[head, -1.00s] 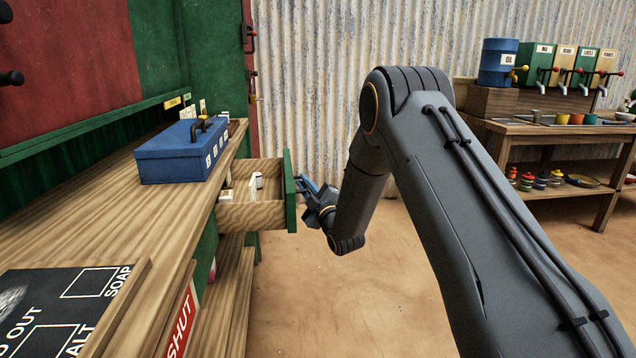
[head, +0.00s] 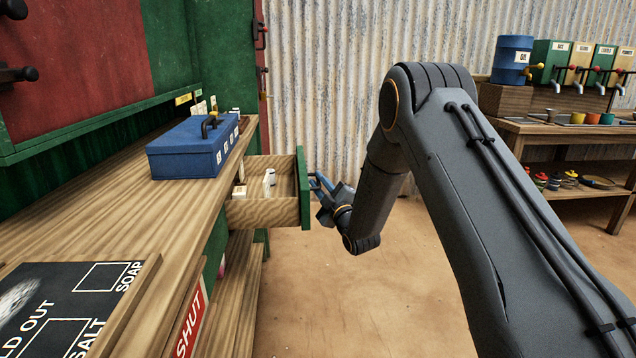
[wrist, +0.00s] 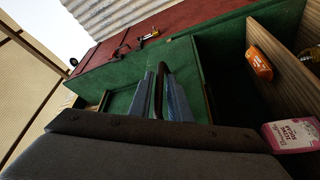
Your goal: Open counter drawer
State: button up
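The counter drawer (head: 272,212) stands well out from the counter, its wooden inside and small pale items showing in the head view. Its green front (head: 304,188) faces right. My gripper (head: 318,182) is at the outer side of that front. In the wrist view its two blue fingers (wrist: 163,98) lie on either side of the dark, curved drawer handle (wrist: 164,68) and appear closed on it. The exact finger contact is small and partly hidden. The green drawer front also shows behind the fingers in the wrist view (wrist: 125,103).
A blue box (head: 188,153) stands on the wooden counter (head: 110,220) above the drawer. A lower shelf runs beneath, with an orange bottle (wrist: 259,64) and a pink soap pack (wrist: 290,134). A dispenser table (head: 560,128) stands at right. Floor beside the drawer is clear.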

jog(key=v, duration=0.7)
jog(key=shift+p, duration=0.3)
jog(key=shift+s+d+f, duration=0.1)
jog(key=shift+s, duration=0.05)
